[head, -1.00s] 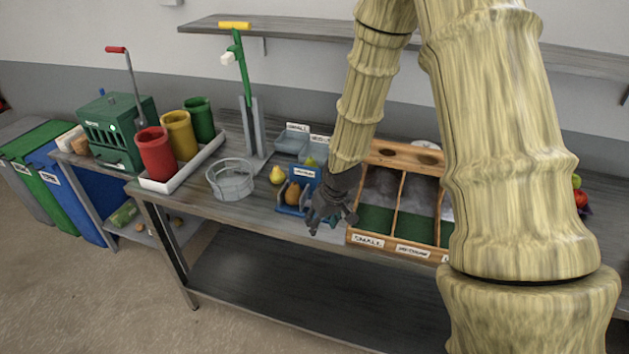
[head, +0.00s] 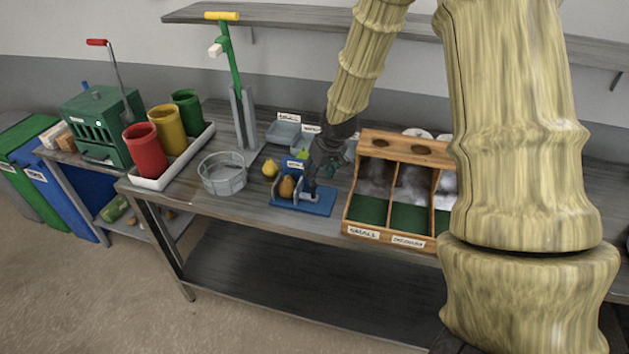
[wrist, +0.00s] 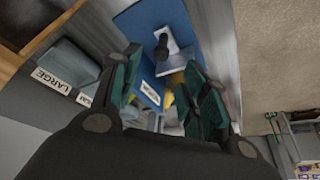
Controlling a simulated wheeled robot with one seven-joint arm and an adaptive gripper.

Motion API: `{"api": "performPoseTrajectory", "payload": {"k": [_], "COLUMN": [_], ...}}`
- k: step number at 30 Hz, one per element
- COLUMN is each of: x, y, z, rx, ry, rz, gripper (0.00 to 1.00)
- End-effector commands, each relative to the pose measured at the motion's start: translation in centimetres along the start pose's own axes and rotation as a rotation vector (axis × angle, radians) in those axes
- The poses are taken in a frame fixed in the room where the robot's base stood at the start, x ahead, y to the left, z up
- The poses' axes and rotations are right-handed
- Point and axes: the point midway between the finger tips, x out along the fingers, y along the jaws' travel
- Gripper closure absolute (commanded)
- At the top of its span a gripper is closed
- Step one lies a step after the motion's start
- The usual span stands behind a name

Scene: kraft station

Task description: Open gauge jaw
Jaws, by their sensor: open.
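The gauge (head: 318,207) is a blue base with a grey jaw (head: 311,196) on the table. A brown pear-like fruit (head: 287,187) sits at its left side. My gripper (head: 313,182) is right over the gauge, pointing down, close to the jaw. In the wrist view, my gripper's dark green fingers (wrist: 165,90) are spread apart. The blue gauge base (wrist: 135,20) and the grey jaw plate with a dark knob (wrist: 161,47) lie beyond the fingers. I cannot tell whether the fingers touch the jaw.
A wooden sorting box (head: 372,231) with labelled bays stands close on the right. A clear round bowl (head: 222,178) and a yellow pear (head: 270,168) are on the left. Small grey trays (head: 284,134) stand behind. The table's front edge is close to the gauge.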

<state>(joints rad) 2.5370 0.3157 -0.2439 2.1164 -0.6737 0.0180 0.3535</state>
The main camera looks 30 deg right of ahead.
Motion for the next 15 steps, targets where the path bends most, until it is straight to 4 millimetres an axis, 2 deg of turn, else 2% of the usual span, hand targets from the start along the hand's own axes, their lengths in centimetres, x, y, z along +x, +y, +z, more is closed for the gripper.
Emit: {"api": "performPoseTrajectory", "payload": {"k": [15], "x": [4.7], "y": [-0.1], "z": [0.1], "rx": [-0.003], "ry": [-0.002], "rz": [0.0], "gripper": [0.55]}}
